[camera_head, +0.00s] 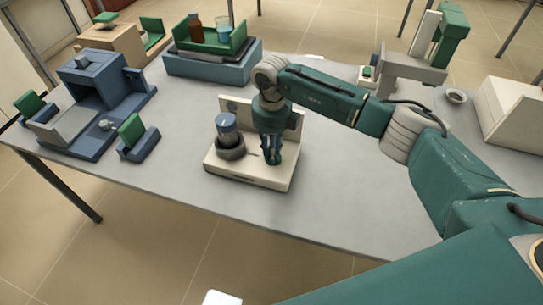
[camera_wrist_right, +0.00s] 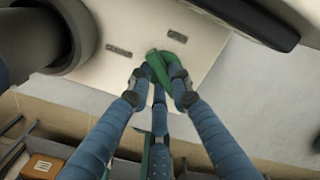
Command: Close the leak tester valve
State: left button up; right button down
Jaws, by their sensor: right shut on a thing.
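The cream leak tester (camera_head: 222,170) stands near the front edge of the table, with a blue-topped cylinder (camera_head: 227,128) in a dark round seat on its left. My right gripper (camera_head: 271,158) points down over the right part of the tester base. In the right wrist view, my right gripper (camera_wrist_right: 158,72) is shut on the green valve handle (camera_wrist_right: 157,58), just above the cream base. The fingers hide part of the handle, so I cannot tell its exact turn. In the head view the handle is hidden. My left gripper is not in view.
A blue furnace-like device (camera_head: 95,80) and a small green-topped block (camera_head: 132,135) stand at the left. A blue unit with a green tray (camera_head: 240,40) is behind. A stand (camera_head: 410,65) and small bowl (camera_head: 457,96) are back right. Bare table lies left of the tester.

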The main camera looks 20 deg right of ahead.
jog(key=n+b, duration=0.4)
jog(key=shift+f, duration=0.2)
jog(key=shift+s+d+r+n+b, duration=0.1)
jog(key=shift+n+b, duration=0.45)
jog(key=shift+n, duration=0.35)
jog(key=shift+r+n+b, duration=0.1)
jog(key=shift+n+b, duration=0.45)
jog(key=shift+n, duration=0.35)
jog(key=c, duration=1.6)
grip_release()
jog(key=shift+o, duration=0.2)
jog(key=shift+r, duration=0.35)
notch_tip(320, 180, up, 11)
jog(key=shift+r, duration=0.2)
